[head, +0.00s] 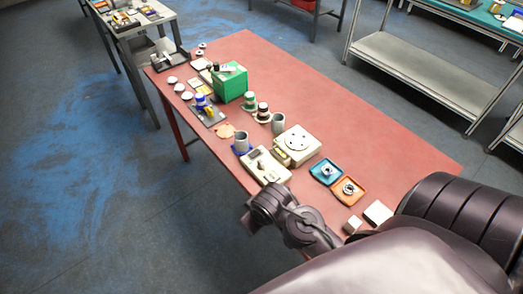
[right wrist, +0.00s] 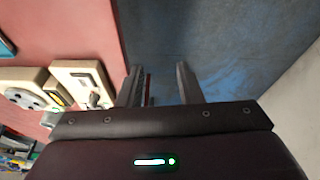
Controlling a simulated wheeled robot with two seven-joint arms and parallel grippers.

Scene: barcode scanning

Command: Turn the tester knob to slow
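The tester appears to be the cream box (head: 258,160) with a dark display window near the middle of the red table's front edge. Its small grey knob (head: 269,177) is on the top face. In the right wrist view the tester (right wrist: 75,70) lies left of the fingers, with the knob (right wrist: 95,99) close to the left finger but apart from it. The knob's setting is too small to read. My right gripper (right wrist: 158,85) is open and empty, with its fingers over the floor beyond the table edge. My left gripper is not in view.
A cream box with a round dial plate (head: 299,142) stands beside the tester. Grey cups (head: 242,141), a blue tray (head: 325,165) and an orange tray (head: 357,188) are close by. A green box (head: 230,86) stands farther back. The red table (head: 390,140) is clear at right.

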